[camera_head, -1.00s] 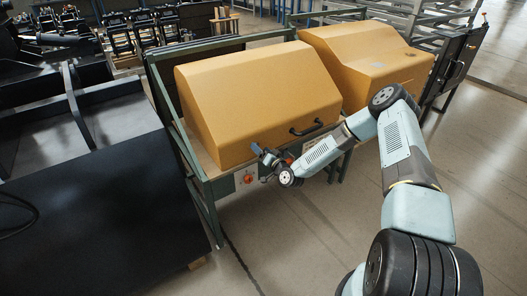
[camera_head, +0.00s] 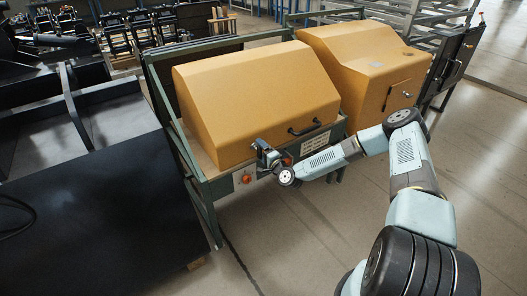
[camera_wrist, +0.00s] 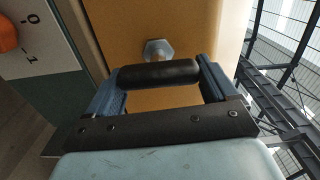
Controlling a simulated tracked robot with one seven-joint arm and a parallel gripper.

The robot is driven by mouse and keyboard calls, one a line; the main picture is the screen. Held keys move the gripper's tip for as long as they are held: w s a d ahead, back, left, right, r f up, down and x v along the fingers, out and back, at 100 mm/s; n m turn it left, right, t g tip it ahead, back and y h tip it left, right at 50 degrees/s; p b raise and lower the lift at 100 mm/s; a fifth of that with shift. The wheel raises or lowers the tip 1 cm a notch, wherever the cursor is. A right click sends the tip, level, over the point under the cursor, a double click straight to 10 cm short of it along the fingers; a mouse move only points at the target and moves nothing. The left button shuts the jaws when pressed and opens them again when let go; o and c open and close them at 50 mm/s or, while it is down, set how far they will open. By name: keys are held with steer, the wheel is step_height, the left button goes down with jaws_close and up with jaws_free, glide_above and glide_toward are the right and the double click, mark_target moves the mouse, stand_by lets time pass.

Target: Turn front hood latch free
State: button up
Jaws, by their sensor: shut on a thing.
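The front hood (camera_head: 245,105) is a large yellow cover, lying closed on a green frame, with a black bar handle (camera_head: 305,128) on its front face. Its latch (camera_wrist: 158,73) shows in the wrist view as a short black cylindrical grip, lying crosswise in front of a hex bolt (camera_wrist: 158,50) on the yellow face. My gripper (camera_wrist: 160,78) has its blue fingers at both ends of this grip and is shut on it. In the head view my gripper (camera_head: 265,150) is at the hood's lower front edge, left of the bar handle, and hides the latch.
Orange knobs (camera_head: 246,179) sit on the panel below the hood; one (camera_wrist: 7,34) is at the wrist view's left, beside 0 and 1 marks. A second yellow hood (camera_head: 370,70) stands to the right. A dark bench (camera_head: 100,220) is at left. Floor at right is open.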

steer(key=shift+d+f+m, duration=0.1)
steer(key=shift+f+m, duration=0.15)
steer(key=shift+m, duration=0.25)
steer(key=o, duration=0.7)
steer(key=shift+o, duration=0.7)
steer(key=shift+s, duration=0.1)
steer(key=v, duration=1.3)
steer(key=shift+s+d, duration=0.2)
steer(key=shift+s, duration=0.05)
